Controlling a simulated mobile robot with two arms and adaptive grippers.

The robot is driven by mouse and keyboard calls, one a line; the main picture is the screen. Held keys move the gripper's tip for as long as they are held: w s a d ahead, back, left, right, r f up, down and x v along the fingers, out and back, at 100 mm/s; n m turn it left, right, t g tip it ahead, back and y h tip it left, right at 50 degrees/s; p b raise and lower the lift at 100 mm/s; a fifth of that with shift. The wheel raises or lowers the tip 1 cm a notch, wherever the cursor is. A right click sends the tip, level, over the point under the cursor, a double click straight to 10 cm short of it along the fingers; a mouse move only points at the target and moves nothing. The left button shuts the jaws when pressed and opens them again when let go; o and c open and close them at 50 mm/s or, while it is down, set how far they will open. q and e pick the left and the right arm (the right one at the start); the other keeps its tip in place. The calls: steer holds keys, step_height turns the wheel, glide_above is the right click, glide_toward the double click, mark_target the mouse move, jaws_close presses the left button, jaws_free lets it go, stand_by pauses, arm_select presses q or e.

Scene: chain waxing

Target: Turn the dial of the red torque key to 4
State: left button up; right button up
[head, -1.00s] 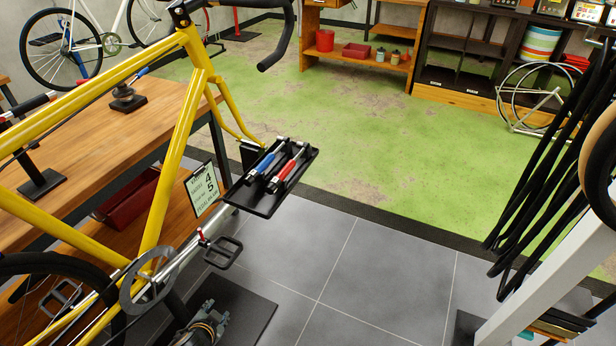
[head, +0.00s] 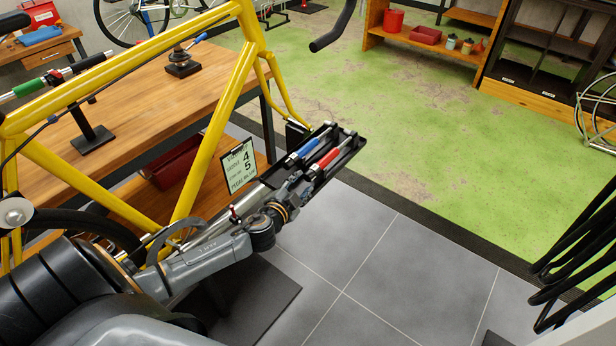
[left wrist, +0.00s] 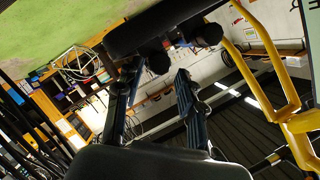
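The red torque key (head: 328,159) lies in a black tray (head: 353,150) in the head view, beside a blue torque key (head: 307,147). I cannot read its dial at this size. My left gripper (head: 293,184) is at the near end of the tray, close to the keys' near ends; I cannot tell if it touches them. In the left wrist view its two fingers (left wrist: 157,90) stand apart with nothing seen between them. Dark rounded shapes lie just past the fingertips there. A card (head: 238,168) showing 4 and 5 hangs left of the tray. My right gripper is not in view.
A yellow bike frame (head: 222,120) stands left of the tray, in front of a wooden workbench (head: 140,95). A red bin (head: 172,163) sits under the bench. Black hanging tubes (head: 575,260) are at the right. Grey tiled floor (head: 370,260) right of the tray is clear.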

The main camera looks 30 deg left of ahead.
mark_target(307, 179)
arm_select(q)
steer(key=x, duration=0.5)
jaws_close()
